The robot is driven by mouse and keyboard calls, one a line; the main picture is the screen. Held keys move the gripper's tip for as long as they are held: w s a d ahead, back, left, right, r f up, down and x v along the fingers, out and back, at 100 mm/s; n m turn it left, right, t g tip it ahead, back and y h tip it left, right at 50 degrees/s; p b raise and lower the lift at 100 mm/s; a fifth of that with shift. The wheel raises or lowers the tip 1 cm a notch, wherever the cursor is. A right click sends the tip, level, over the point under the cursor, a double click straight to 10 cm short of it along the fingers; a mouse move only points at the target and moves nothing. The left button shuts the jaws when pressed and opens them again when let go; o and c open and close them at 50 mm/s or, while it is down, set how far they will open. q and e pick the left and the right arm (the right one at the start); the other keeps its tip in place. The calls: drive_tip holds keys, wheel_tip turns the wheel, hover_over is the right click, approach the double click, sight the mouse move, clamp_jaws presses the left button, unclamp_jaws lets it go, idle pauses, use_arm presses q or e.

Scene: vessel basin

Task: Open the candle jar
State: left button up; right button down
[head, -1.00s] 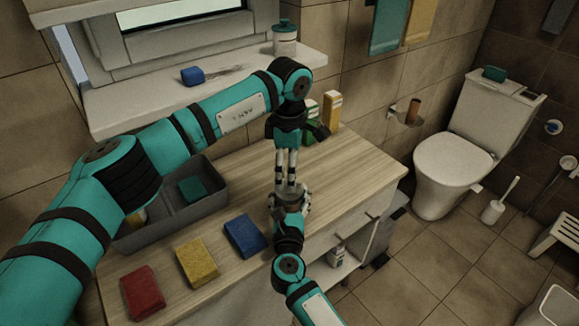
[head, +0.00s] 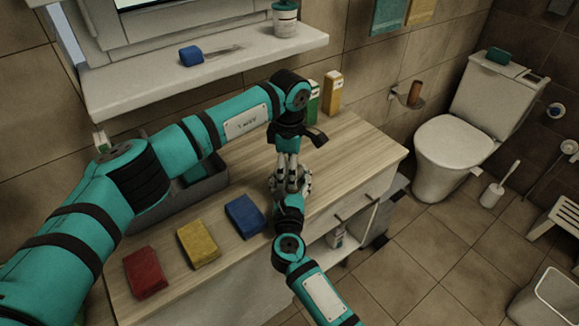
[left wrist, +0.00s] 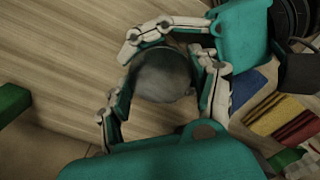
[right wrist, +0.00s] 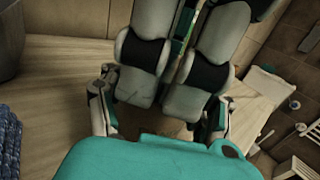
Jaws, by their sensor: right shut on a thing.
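The candle jar shows only as a round, dull grey top (left wrist: 163,76) in the left wrist view, and I cannot make out a lid seam. My right gripper (head: 290,183) is shut on the jar from the near side, above the counter. My left gripper (head: 291,178) points straight down over it. In the left wrist view its fingers flank the grey top on both sides; whether they touch it I cannot tell. In the right wrist view the left fingers (right wrist: 180,75) fill the middle and hide the jar.
Green (head: 313,103) and yellow (head: 333,92) boxes stand at the back. The counter's right side is clear.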

use_arm(q)
drive_tip(key=c, duration=0.7)
drive_tip(key=shift+o, duration=0.3)
drive_tip(key=n, duration=0.2)
drive_tip(key=shift+w+n, duration=0.1)
drive_tip(key=shift+n, duration=0.2)
drive_tip(key=shift+r+n, duration=0.1)
drive_tip(key=shift+n, duration=0.2)
use_arm(e)
drive_tip(key=shift+a, duration=0.15)
use_arm(q)
drive_tip(key=shift+w+a, duration=0.1)
use_arm(e)
drive_tip(key=shift+s, duration=0.1)
use_arm(q)
drive_tip(key=o, duration=1)
drive_tip(key=shift+o, duration=1.3)
